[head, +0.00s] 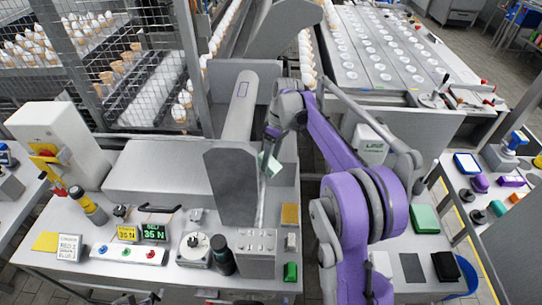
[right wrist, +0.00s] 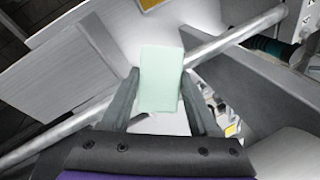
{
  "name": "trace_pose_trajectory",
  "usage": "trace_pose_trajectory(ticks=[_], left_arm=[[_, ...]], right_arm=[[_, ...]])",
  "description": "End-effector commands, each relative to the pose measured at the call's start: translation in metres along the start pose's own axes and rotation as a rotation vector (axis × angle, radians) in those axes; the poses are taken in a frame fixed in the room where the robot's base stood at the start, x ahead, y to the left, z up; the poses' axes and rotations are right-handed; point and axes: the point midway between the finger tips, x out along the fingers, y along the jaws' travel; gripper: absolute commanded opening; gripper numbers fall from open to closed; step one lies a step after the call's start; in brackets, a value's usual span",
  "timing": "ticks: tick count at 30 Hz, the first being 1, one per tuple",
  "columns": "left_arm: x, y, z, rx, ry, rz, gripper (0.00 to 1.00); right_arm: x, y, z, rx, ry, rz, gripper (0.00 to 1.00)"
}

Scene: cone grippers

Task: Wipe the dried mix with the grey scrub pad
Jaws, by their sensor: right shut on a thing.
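My right gripper (head: 271,140) reaches over the machine in the middle of the bench. It is shut on a pale green pad (right wrist: 160,78), which sticks out beyond the fingers in the right wrist view. In the head view the pad (head: 270,163) shows beside a large grey plate (head: 231,185), partly hidden; I cannot tell whether they touch. The held pad looks pale green, not grey. I cannot make out any dried mix. My left gripper is not in view.
The grey plate and a slanting metal tube (right wrist: 235,37) crowd the gripper. A tan block (head: 290,214), a green block (head: 290,271), a dial (head: 194,248) and a button box (head: 128,254) stand along the bench front. A side table holds a green pad (head: 425,219) and dark squares (head: 412,267).

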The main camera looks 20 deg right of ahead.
Motion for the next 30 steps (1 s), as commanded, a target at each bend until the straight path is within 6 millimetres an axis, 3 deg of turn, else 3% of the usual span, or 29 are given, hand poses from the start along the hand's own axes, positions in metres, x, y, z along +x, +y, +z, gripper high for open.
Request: trace_pose_trajectory(ticks=[6,18,30], left_arm=[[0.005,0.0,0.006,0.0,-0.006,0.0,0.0],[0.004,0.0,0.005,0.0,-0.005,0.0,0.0],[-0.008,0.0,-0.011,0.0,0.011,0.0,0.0]], right_arm=[[0.005,-0.014,0.009,0.0,-0.001,-0.001,0.0],[0.003,-0.015,0.01,0.001,0.0,-0.001,0.0],[-0.03,-0.016,0.022,0.001,0.001,0.0,0.0]])
